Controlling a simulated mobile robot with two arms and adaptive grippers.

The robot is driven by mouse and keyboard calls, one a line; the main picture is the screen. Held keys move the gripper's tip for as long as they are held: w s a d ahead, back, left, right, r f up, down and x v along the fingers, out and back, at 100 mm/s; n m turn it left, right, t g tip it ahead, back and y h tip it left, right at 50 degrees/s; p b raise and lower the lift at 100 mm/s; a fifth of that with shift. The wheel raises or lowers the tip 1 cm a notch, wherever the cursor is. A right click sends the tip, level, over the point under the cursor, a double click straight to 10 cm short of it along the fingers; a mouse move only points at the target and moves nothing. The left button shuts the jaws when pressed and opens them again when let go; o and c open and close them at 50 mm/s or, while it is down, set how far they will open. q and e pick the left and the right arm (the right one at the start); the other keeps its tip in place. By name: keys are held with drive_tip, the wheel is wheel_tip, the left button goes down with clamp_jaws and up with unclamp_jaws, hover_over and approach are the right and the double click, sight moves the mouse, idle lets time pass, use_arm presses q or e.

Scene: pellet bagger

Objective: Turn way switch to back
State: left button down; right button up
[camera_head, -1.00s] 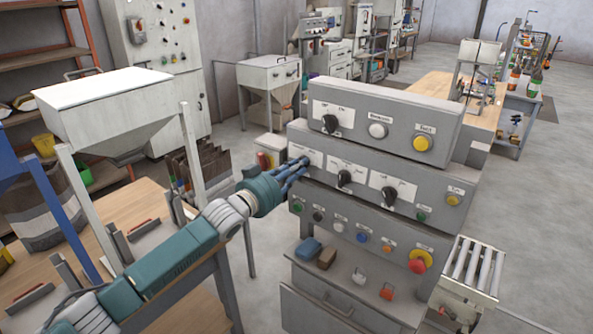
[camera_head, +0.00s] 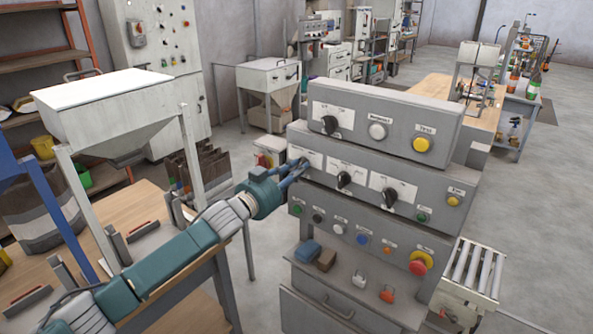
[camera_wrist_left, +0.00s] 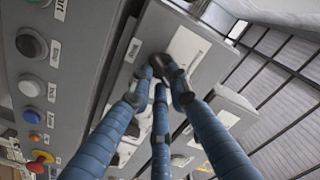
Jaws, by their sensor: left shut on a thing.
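The control panel (camera_head: 372,200) has a middle tier with three black rotary switches, each on a white plate. My left gripper (camera_head: 301,164) reaches the leftmost switch of that tier, and its blue fingers are closed around the knob. In the left wrist view the fingers meet on the dark knob (camera_wrist_left: 160,66) in front of its white plate (camera_wrist_left: 188,47). The fingers hide most of the knob, so I cannot tell its pointing direction. The middle switch (camera_head: 344,180) and the right switch (camera_head: 390,197) are untouched. My right gripper is out of view.
Above sits a tier with another rotary switch (camera_head: 330,124) and a yellow button (camera_head: 423,145). Below are several small buttons and a red emergency stop (camera_head: 418,266). A white hopper (camera_head: 118,110) stands left of my arm. A roller conveyor (camera_head: 472,268) is at the right.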

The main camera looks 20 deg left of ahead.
use_arm(q)
drive_tip(key=c, duration=1.6)
unclamp_jaws()
drive_tip(key=shift+c, duration=0.2)
drive_tip(key=v, duration=1.2)
